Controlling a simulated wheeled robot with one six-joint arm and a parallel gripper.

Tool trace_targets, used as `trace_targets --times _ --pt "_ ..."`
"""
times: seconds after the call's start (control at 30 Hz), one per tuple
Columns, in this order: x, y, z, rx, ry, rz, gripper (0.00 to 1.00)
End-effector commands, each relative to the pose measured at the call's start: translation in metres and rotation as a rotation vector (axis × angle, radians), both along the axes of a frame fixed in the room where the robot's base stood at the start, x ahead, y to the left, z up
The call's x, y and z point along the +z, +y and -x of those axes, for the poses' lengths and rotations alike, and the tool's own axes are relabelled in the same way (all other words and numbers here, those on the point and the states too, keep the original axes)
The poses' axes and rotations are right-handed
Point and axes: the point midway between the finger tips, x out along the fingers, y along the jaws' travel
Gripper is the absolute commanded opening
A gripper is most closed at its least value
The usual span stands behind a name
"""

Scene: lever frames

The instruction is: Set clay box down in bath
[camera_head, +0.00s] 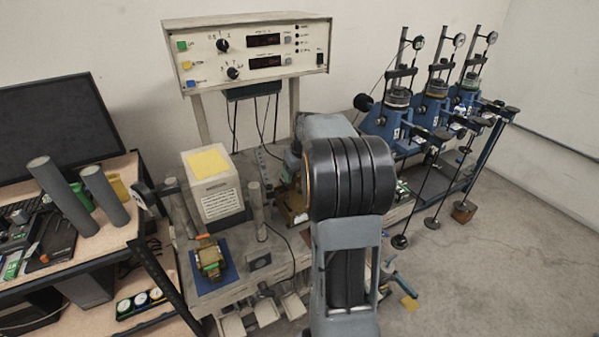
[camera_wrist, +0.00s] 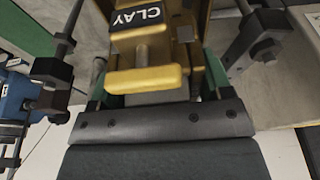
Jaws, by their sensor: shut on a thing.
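The clay box (camera_wrist: 148,50) is a brass-yellow block with a black label reading CLAY, seen close in the wrist view. My gripper (camera_wrist: 155,85) is shut on it, with green-edged fingers at its two sides. In the head view my arm hides the gripper. A brownish block (camera_head: 291,206) shows just left of my arm; I cannot tell if it is the clay box. I cannot pick out the bath for certain in either view, nor whether the box touches anything below.
A brass-and-green box (camera_head: 210,259) lies on a blue mat (camera_head: 205,283). A white block with a yellow top (camera_head: 213,190) and upright grey posts stand close to my arm. A control panel (camera_head: 250,50) rises behind.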

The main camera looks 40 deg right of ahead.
Motion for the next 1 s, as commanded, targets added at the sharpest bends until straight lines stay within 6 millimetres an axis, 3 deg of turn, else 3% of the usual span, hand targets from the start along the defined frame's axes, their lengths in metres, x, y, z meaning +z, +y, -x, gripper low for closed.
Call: trace_targets --times 0.47,1.0 --pt "-0.005 -0.002 0.0 -0.005 -0.005 0.003 0.38" --pt "-0.031 -0.001 -0.001 0.0 -0.005 0.003 0.38"
